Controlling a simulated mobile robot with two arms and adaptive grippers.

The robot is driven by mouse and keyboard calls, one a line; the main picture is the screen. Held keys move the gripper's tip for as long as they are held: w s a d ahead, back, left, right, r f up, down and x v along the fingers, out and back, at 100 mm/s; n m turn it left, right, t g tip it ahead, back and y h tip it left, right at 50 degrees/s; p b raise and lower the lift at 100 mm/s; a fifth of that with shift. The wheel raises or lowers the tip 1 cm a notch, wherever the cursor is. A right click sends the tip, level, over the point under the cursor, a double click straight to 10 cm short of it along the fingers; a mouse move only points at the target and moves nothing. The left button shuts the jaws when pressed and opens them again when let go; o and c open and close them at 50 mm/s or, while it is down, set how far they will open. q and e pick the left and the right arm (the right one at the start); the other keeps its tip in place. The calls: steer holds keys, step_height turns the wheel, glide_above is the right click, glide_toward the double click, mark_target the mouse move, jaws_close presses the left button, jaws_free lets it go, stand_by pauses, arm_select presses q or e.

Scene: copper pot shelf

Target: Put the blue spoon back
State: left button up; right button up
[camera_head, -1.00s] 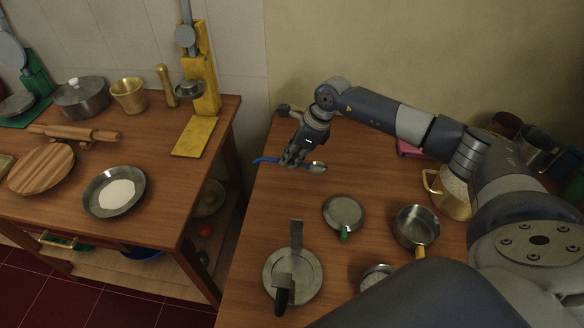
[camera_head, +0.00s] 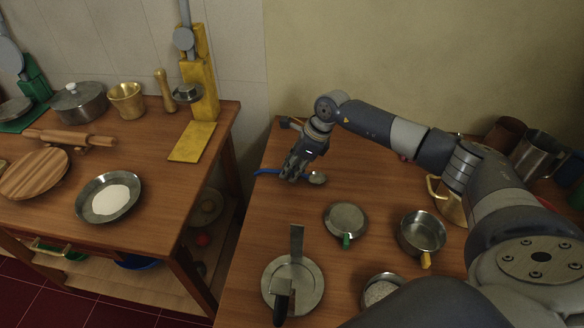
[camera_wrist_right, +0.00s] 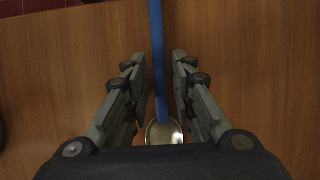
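The blue spoon (camera_head: 266,171) lies on the right-hand wooden table near its left edge, with its blue handle to the left and metal bowl to the right. My right gripper (camera_head: 291,175) is low over the spoon's middle. In the right wrist view the gripper (camera_wrist_right: 158,56) is open, with one finger on each side of the blue handle (camera_wrist_right: 157,45) and visible gaps between. The spoon's metal bowl lies closer to the palm, partly hidden. I cannot tell whether the fingertips touch the tabletop. My left gripper is not in view.
A green-handled pan (camera_head: 345,218), yellow-handled saucepan (camera_head: 421,233), round metal plate (camera_head: 306,283) and filled bowl (camera_head: 381,291) stand nearer on this table. The left table (camera_head: 150,190) holds a pot, rolling pin and boards; a gap separates the tables.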

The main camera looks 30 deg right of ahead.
steer(key=shift+r, duration=0.1)
steer(key=shift+r+p, duration=0.25)
steer(key=shift+p, duration=0.05)
steer(key=b+v, duration=0.1)
steer(key=v, duration=1)
steer(key=shift+d+r, duration=0.15)
steer(key=shift+r, duration=0.2)
steer(key=shift+s, duration=0.15)
